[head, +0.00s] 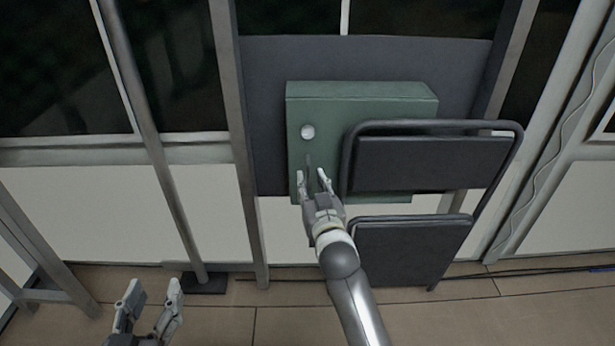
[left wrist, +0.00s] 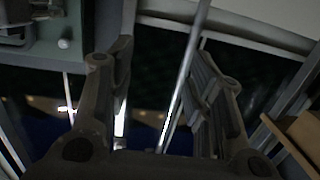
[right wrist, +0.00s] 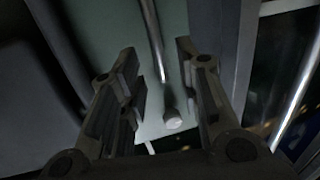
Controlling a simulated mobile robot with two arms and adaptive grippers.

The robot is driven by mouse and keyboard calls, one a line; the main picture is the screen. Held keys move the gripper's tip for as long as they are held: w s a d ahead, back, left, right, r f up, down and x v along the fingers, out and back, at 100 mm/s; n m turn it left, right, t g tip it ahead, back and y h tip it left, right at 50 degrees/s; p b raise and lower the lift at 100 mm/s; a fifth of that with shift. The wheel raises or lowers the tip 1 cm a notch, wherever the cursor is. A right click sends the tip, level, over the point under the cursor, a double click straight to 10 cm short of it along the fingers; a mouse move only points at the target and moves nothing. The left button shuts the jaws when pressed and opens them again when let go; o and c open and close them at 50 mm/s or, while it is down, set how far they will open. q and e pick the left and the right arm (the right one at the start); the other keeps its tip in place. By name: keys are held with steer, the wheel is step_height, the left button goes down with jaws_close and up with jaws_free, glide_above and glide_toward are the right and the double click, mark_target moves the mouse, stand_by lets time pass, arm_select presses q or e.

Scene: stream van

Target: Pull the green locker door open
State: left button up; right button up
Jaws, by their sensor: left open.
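The green locker (head: 365,105) hangs on a dark wall panel, and its door looks closed. A pale round knob (head: 308,132) sits on its front at the left, with a thin upright handle bar (head: 308,160) below it. My right gripper (head: 314,174) is at the bar's lower part. In the right wrist view its fingers (right wrist: 156,50) are apart, with the bar (right wrist: 152,35) between them and the knob (right wrist: 173,121) beyond. I cannot tell whether a finger touches the bar. My left gripper (head: 150,290) is open and empty, low at the left, away from the locker.
A dark folding chair (head: 430,165) stands before the locker's right part and hides some of its front. Metal posts (head: 160,150) rise left of the locker. A cable (head: 540,272) lies on the tiled floor at the right.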

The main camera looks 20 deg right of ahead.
mark_target(308, 175)
steer(key=w, duration=0.3)
steer(key=shift+d+b, duration=0.15)
steer(key=shift+b, duration=0.15)
arm_select(q)
steer(key=shift+d+r+t+h, duration=0.25)
steer(key=shift+r+t, duration=0.5)
steer(key=shift+r, duration=0.6)
steer(key=shift+d+r+t+h, duration=0.2)
steer(key=shift+r+t, duration=0.55)
steer(key=shift+r, duration=0.55)
arm_select(e)
steer(key=shift+w, duration=0.65)
steer(key=shift+c, duration=0.3)
jaws_close()
